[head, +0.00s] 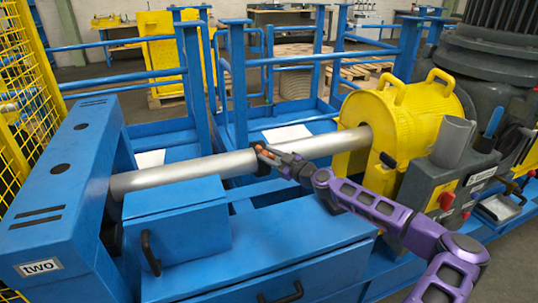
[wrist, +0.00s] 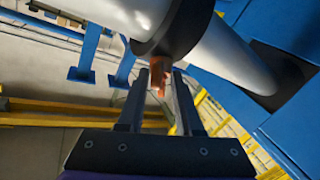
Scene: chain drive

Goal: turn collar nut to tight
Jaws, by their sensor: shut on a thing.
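A long silver shaft (head: 205,170) runs across the blue frame. A dark collar (head: 260,166), which looks like the collar nut, sits around it near the middle. In the wrist view the collar (wrist: 183,28) wraps the shaft (wrist: 233,55), and an orange-brown lug (wrist: 161,76) sticks out of it. My gripper (head: 268,153) is at the collar on the shaft's near side. In the wrist view my gripper (wrist: 160,88) has its fingers on either side of the lug, shut on it. The collar's far side is hidden, and no tightness mark is readable.
A yellow guard (head: 400,115) and a grey box with a red switch (head: 446,201) stand at the right. A blue housing labelled "two" (head: 62,195) stands at the left. A blue box with a handle (head: 180,225) lies below the shaft. Blue rails stand behind.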

